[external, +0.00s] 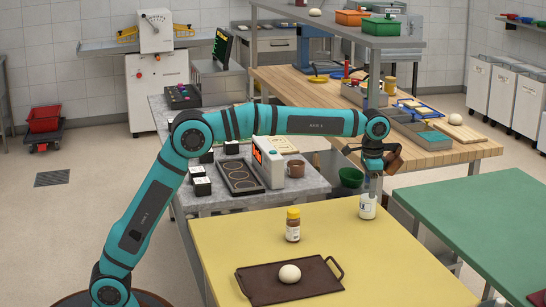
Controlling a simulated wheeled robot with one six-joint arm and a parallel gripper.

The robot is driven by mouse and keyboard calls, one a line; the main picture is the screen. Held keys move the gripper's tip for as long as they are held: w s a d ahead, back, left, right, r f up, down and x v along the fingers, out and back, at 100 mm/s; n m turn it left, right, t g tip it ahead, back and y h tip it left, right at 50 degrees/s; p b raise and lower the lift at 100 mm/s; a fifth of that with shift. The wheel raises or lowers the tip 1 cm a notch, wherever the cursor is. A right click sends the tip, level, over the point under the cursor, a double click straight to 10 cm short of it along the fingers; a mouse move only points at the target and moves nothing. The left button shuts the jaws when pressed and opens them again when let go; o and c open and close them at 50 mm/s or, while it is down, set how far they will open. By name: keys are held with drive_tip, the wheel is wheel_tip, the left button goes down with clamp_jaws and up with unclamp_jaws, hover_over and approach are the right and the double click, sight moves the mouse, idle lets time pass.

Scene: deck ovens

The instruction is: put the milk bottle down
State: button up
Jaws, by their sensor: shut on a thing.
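The milk bottle (367,206) is small and white with a blue-marked label. It is upright over the far right part of the yellow table (225,235). My gripper (373,184) points down from above and is shut on the bottle's upper part. The fingertips are small in this view. I cannot tell whether the bottle's base touches the yellow top or hangs just above it.
A jar with a yellow lid (293,225) stands left of the bottle. A brown tray (258,287) with a pale dough ball (290,274) lies nearer the front. A green table (480,220) is at right. The yellow top's right front is clear.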

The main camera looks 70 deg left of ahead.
drive_tip(key=o, duration=1.4)
